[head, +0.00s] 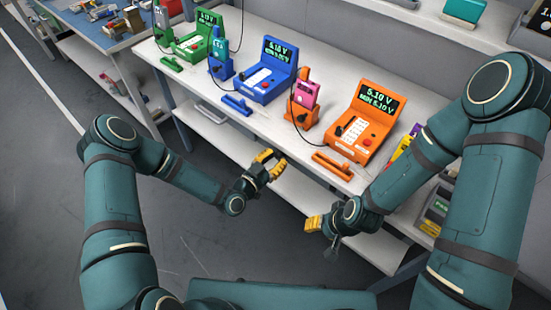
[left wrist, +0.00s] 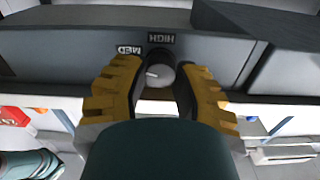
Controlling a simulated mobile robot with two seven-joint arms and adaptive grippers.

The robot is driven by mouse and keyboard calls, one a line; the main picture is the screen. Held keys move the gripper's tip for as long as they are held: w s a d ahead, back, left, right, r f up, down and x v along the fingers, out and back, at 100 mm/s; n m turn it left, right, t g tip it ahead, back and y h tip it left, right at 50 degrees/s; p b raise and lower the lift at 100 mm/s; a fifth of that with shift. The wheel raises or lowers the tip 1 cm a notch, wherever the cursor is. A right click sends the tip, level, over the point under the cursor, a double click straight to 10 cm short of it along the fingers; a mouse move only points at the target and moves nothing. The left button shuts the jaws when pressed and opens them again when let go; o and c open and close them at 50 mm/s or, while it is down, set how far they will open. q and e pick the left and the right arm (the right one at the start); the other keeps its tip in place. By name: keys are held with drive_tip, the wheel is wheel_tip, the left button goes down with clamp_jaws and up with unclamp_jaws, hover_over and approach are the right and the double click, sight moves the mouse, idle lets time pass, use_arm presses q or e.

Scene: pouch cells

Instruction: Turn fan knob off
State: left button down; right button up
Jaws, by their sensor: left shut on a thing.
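The fan knob (left wrist: 160,72) is a round grey knob on a dark panel in the left wrist view. Labels reading HIGH and MED show upside down above it and to its upper left. A short white mark shows on the knob's left side. My left gripper (left wrist: 153,88) has its yellow fingers on either side of the knob, shut on it. In the head view, my left gripper (head: 268,166) is at the bench's front edge, and the knob cannot be made out there. My right gripper (head: 313,224) hangs in front of the bench, its opening unclear.
The white bench (head: 225,125) carries a green tester (head: 203,35), a blue tester (head: 267,72) and an orange tester (head: 368,122), with matching handles near the front edge. A lower shelf (head: 300,190) runs beneath. The grey floor (head: 190,220) at left is clear.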

use_arm(q)
drive_tip(key=shift+n, duration=3.1)
drive_tip(key=c, duration=0.6)
unclamp_jaws()
drive_tip(key=v, duration=1.2)
